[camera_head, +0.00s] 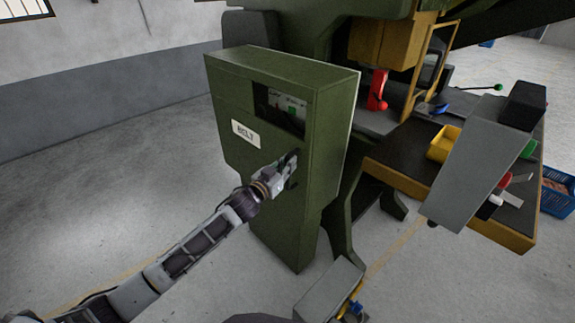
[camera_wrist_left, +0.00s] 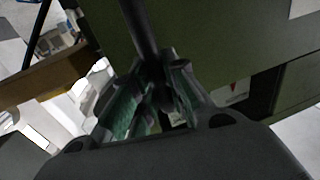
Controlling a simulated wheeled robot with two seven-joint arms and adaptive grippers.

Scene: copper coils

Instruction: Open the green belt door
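The green belt door (camera_head: 262,185) is the front of a tall green cabinet, with a white "BELT" label (camera_head: 246,133) and a window opening near the top right. It looks closed. My left gripper (camera_head: 288,170) is at the right side of the door, at a dark handle. In the left wrist view the dark handle bar (camera_wrist_left: 141,30) runs down between the two fingers (camera_wrist_left: 155,92), against the green panel (camera_wrist_left: 215,40). The fingers look closed around the bar. My right gripper is not in view.
A dark-topped workbench (camera_head: 410,150) stands to the right, with a yellow bin (camera_head: 443,144) on it. A grey box-shaped panel (camera_head: 478,165) juts in front of the bench. A grey pedal box (camera_head: 330,290) is on the floor. The floor left of the cabinet is clear.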

